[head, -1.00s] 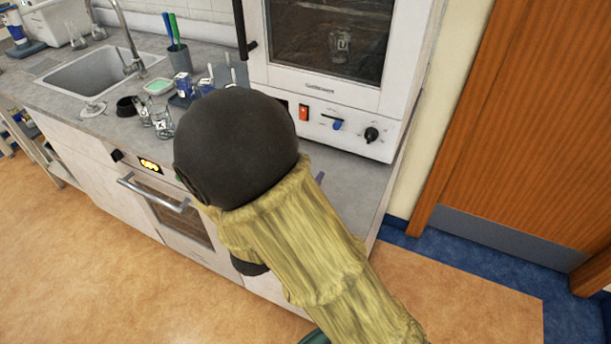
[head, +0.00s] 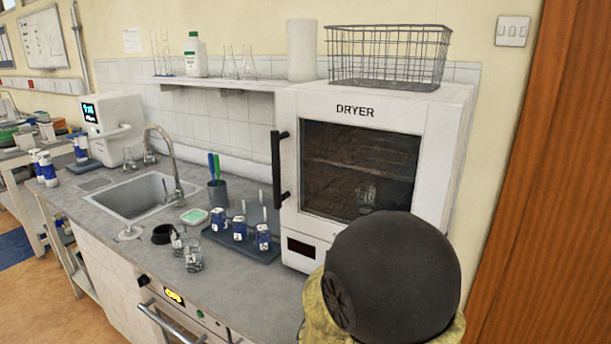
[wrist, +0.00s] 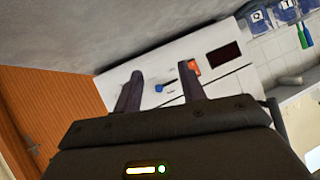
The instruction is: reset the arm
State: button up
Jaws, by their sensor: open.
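My gripper (wrist: 160,92) shows in the wrist view with its two dark fingers apart and nothing between them. Beyond the fingers is the white front of the dryer, with a blue knob (wrist: 166,86) and an orange-red switch (wrist: 192,67). In the head view my arm, with a dark round joint and a yellowish sleeve, stands at the lower right in front of the dryer (head: 455,130). The gripper itself is hidden in the head view. The dryer door is shut, and glassware shows dimly behind its window.
The counter (head: 235,280) holds a sink (head: 145,195), a blue tray (head: 235,243) with several labelled blue containers, small glass beakers (head: 193,255) and a dark cup with brushes (head: 217,193). A wire basket (head: 388,55) sits on the dryer. A wooden door (head: 540,200) is at the right.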

jog(key=s+d+r+n+g+y+p, duration=0.1)
jog(key=s+d+r+n+g+p, duration=0.1)
jog(key=s, duration=0.5)
jog(key=s+d+r+n+g+y+p, duration=0.1)
jog(key=s+d+r+n+g+p, duration=0.2)
jog(key=s+d+g, duration=0.3)
jog(key=shift+s+d+r+n+g+y+p, duration=0.35)
jog(key=shift+s+d+n+g+y+p, duration=0.1)
jog(key=shift+s+d, duration=0.25)
jog(key=shift+c, duration=0.5)
